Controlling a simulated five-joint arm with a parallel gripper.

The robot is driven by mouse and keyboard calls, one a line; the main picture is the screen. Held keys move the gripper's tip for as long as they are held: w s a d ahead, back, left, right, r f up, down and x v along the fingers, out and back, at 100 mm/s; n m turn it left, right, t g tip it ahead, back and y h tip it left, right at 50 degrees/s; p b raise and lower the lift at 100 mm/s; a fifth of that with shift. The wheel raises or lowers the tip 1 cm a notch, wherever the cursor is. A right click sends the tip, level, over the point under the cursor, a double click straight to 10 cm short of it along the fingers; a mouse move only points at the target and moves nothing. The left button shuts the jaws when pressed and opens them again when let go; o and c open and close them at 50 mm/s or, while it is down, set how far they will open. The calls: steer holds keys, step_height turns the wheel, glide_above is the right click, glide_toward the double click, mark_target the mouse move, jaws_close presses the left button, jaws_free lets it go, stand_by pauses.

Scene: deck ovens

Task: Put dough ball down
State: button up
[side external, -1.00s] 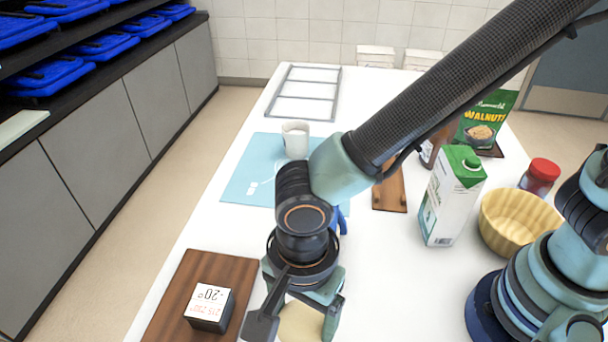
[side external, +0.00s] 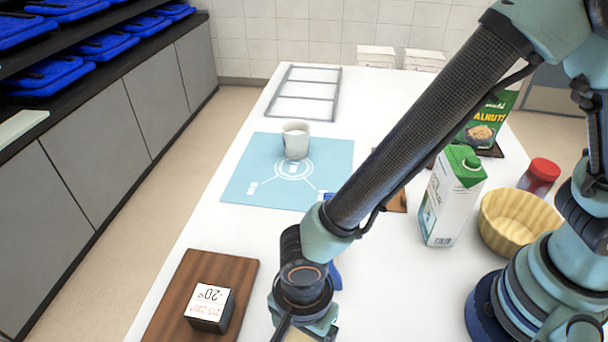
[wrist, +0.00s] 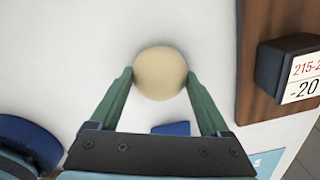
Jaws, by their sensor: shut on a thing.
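The dough ball (wrist: 160,73) is round and cream-coloured. In the wrist view it sits between the fingertips of my gripper (wrist: 160,80), which is shut on it. White table surface (wrist: 60,60) lies behind the ball; whether the ball touches it I cannot tell. In the side view my gripper (side external: 303,330) is at the bottom edge, right of the dark wooden board, with its fingertips cut off by the frame. The ball is not clearly visible there.
A dark timer-like block (side external: 210,307) stands on the wooden board (side external: 180,285). A white mug (side external: 296,140) stands on the light blue mat (side external: 245,180). A milk carton (side external: 450,195), a yellow bowl (side external: 515,220) and a red-lidded jar (side external: 539,176) stand to the right.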

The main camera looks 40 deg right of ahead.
mark_target(303, 339)
steer(key=o, duration=1.2)
steer(key=shift+f, duration=0.1)
steer(key=shift+c, duration=0.2)
step_height(303, 339, up, 12)
steer(key=w+d+r+n+t+y, duration=0.1)
steer(key=w+d+r+n, duration=0.3)
steer(key=d, duration=0.3)
steer(key=w+d+r+n+t, duration=0.1)
steer(key=w+d+r+n, duration=0.1)
steer(key=w+d+r, duration=0.45)
steer(key=s+d+r+n+t+h, duration=0.1)
steer(key=d+n+t, duration=0.2)
steer(key=d, duration=1.4)
steer(key=shift+s+d+r+n+t, duration=0.2)
steer(key=shift+n+t, duration=0.1)
steer(key=shift+n, duration=1.9)
